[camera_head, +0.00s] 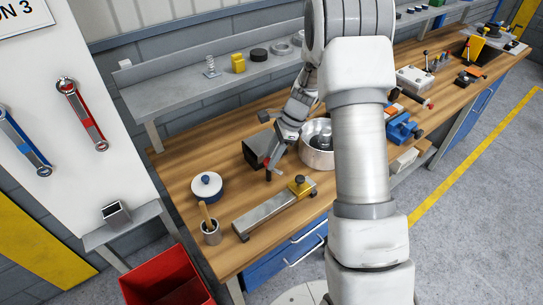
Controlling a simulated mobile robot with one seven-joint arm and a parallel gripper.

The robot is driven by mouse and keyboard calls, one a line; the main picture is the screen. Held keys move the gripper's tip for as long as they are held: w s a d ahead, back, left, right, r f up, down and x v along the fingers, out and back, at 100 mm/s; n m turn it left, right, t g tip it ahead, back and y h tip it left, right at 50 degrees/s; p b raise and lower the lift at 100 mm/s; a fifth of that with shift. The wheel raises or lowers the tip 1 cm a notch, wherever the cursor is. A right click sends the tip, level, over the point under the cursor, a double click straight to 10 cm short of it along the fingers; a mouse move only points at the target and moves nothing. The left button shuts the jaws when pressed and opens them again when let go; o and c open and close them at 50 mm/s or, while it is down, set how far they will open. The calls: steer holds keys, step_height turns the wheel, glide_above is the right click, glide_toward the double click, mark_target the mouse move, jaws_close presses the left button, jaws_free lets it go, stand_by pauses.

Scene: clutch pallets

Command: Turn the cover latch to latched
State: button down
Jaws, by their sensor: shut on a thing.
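My gripper (270,165) reaches down to the left from the arm and ends at the front side of a dark grey box (254,150) on the wooden bench. The gripper and wrist hide part of the box's right side.
A round metal pot (317,158) stands close right of the gripper. A white-and-blue lidded jar (207,187) and a cup (211,234) stand left. A grey shelf (190,88) runs behind.

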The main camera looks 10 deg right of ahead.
steer(key=n, duration=0.1)
steer(key=n+g, duration=0.1)
steer(key=n, duration=0.2)
steer(key=shift+w+n+g, duration=0.25)
steer(key=shift+n+g, duration=0.05)
steer(key=shift+n, duration=0.1)
steer(key=n, duration=0.2)
steer(key=n+g+h, duration=0.1)
steer(key=n, duration=0.1)
steer(key=shift+w+a+g, duration=0.15)
steer(key=shift+g, duration=0.15)
steer(key=n+h, duration=0.1)
steer(key=n, duration=0.4)
steer(key=shift+w+a+g+h, duration=0.1)
steer(key=shift+a+g+h, duration=0.05)
steer(key=shift+g+h, duration=0.25)
steer(key=n+h, duration=0.1)
steer(key=n, duration=0.3)
steer(key=shift+a+n+h+b, duration=0.15)
steer(key=shift+n+h+b, duration=0.15)
steer(key=shift+h+b, duration=0.1)
steer(key=c, duration=0.8)
jaws_free()
steer(key=shift+o, duration=0.2)
steer(key=shift+r, duration=0.1)
